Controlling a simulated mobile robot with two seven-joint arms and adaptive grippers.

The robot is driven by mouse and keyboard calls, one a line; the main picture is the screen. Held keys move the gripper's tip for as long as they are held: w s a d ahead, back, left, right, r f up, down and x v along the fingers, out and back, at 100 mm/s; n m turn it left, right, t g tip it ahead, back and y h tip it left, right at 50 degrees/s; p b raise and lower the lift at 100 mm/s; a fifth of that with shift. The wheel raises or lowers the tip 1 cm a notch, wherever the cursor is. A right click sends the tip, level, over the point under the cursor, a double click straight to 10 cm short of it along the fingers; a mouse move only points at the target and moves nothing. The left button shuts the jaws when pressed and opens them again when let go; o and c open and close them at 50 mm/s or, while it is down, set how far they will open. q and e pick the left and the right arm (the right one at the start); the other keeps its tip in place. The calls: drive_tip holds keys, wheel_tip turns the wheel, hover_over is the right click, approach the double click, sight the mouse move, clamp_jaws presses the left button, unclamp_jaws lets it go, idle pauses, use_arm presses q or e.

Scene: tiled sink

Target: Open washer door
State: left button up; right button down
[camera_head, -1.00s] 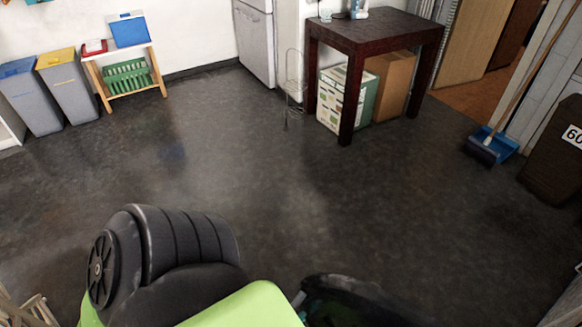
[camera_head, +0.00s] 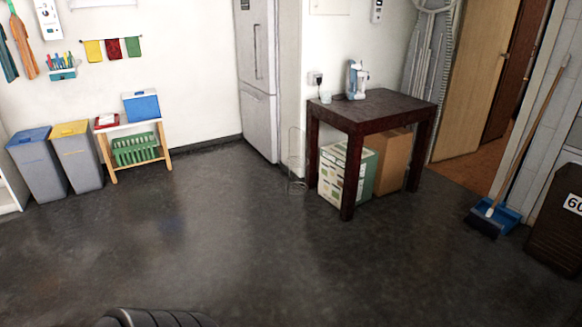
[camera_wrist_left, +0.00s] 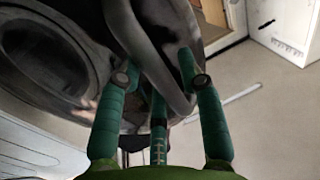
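The washer shows only in the left wrist view. Its dark round ring (camera_wrist_left: 38,58) is at the upper left. A dark, curved piece that looks like the door rim (camera_wrist_left: 165,82) runs down from the top centre. My left gripper (camera_wrist_left: 155,45) has green fingers spread apart on either side of this rim, with a third finger below. The fingers are not closed together; I cannot tell whether they touch the rim. The door's far side is out of view. My right gripper is in neither current view.
The head view shows open dark floor (camera_head: 240,245). A dark table (camera_head: 380,108) with boxes under it stands right of centre, near a white fridge (camera_head: 257,75). Two grey bins (camera_head: 78,160) are at left. A blue dustpan (camera_head: 495,217) lies at right.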

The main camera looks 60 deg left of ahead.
use_arm(q)
drive_tip(key=shift+s, duration=0.1)
drive_tip(key=s+d, duration=0.1)
drive_tip(key=s, duration=1)
drive_tip(key=shift+s+d, duration=0.25)
drive_tip(key=shift+s, duration=0.15)
use_arm(e)
drive_tip(key=shift+s+a, duration=0.15)
drive_tip(key=shift+a, duration=0.05)
use_arm(q)
drive_tip(key=shift+w, duration=0.1)
